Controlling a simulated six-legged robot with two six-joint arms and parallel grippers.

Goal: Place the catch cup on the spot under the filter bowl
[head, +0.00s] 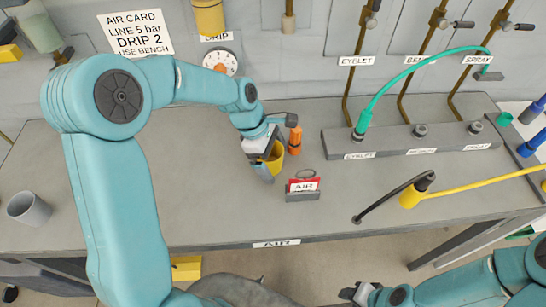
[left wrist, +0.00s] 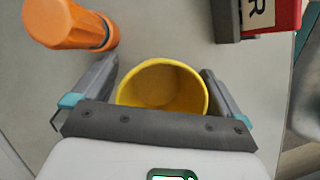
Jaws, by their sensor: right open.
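The yellow catch cup (head: 277,154) is near the middle of the bench, with its open mouth up in the left wrist view (left wrist: 165,88). My left gripper (head: 265,160) has one finger on each side of the cup, close against its wall, and looks shut on it. Whether the cup's base touches the bench is hidden. The yellow filter bowl (head: 208,17) is on the back wall above the DRIP label, up and left of the cup. The spot under it is hidden behind my left arm. My right gripper (head: 357,292) is open and empty at the bottom edge.
A red AIR card in a grey holder (head: 303,195) is in front. A grey cup (head: 29,208) stands far left. A hose block (head: 400,143) is at right.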

